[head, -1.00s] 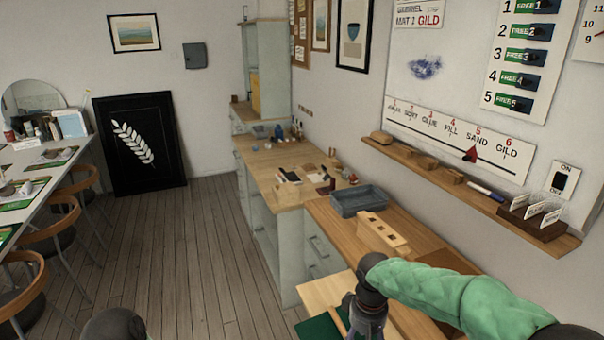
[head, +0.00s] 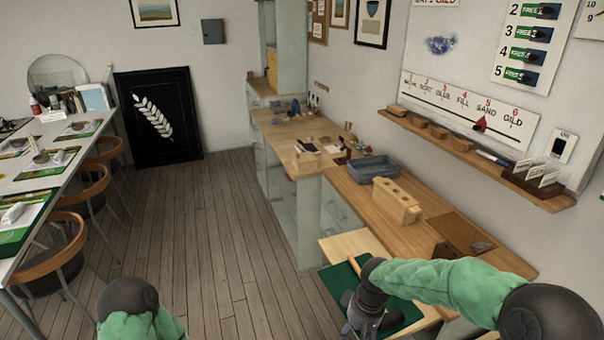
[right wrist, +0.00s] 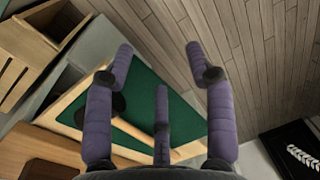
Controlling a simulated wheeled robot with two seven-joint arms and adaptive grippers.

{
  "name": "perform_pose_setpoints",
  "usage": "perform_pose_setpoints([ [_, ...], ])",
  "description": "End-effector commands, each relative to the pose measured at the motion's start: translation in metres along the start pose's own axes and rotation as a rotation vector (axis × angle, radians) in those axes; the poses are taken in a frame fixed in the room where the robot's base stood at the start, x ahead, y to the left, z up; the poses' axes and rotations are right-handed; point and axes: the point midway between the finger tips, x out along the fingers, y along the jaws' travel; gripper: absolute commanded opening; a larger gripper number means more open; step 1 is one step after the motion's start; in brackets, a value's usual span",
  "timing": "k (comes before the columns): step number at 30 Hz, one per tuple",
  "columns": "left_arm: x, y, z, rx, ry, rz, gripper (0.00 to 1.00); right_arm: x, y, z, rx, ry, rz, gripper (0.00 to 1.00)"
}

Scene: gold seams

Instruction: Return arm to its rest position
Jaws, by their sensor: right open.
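My right arm, in a green sleeve, reaches in from the right in the head view. Its dark gripper (head: 362,318) hangs over a green mat (head: 340,282) on a pale wooden board, partly cut off by the lower edge. In the right wrist view the purple fingers of my right gripper (right wrist: 158,66) are spread wide with nothing between them. The green mat (right wrist: 185,112) lies beyond them, with a wooden-handled tool (right wrist: 133,130) on it; its dark end is partly hidden by a finger. Only the upper part of my left arm shows at the lower left; its gripper is out of view.
The wooden worktop (head: 345,185) beside the right arm holds a grey-blue bin (head: 374,168) and a slotted wooden block (head: 396,202). A wall shelf (head: 480,160) runs above it. A white table (head: 72,158) with chairs stands at left. Open wooden floor (head: 225,230) lies between.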

Motion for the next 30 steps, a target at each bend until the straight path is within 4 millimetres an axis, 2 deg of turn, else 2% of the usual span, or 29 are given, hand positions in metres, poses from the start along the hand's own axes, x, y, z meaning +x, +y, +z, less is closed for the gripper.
perform_pose_setpoints([
  [1,0.000,0.000,0.000,0.000,0.000,0.000,0.40,0.015,-0.003,0.004,0.009,-0.006,-0.019,0.55],
  [5,0.000,0.000,0.000,0.000,0.000,0.000,0.40,0.053,-0.011,0.012,0.041,0.001,-0.069,0.55],
  [8,0.000,0.000,0.000,0.000,0.000,0.000,0.40,0.090,-0.021,0.024,0.082,0.007,-0.118,0.55],
  [12,0.000,0.000,0.000,0.000,0.000,0.000,0.40,0.149,-0.038,0.054,0.178,0.019,-0.191,0.55],
  [18,0.000,0.000,0.000,0.000,0.000,0.000,0.40,0.214,-0.060,0.108,0.347,0.040,-0.247,0.55],
  [24,0.000,0.000,0.000,0.000,0.000,0.000,0.40,0.244,-0.070,0.152,0.472,0.056,-0.246,0.55],
  [30,0.000,0.000,0.000,0.000,0.000,0.000,0.40,0.251,-0.072,0.167,0.514,0.065,-0.237,0.55],
])
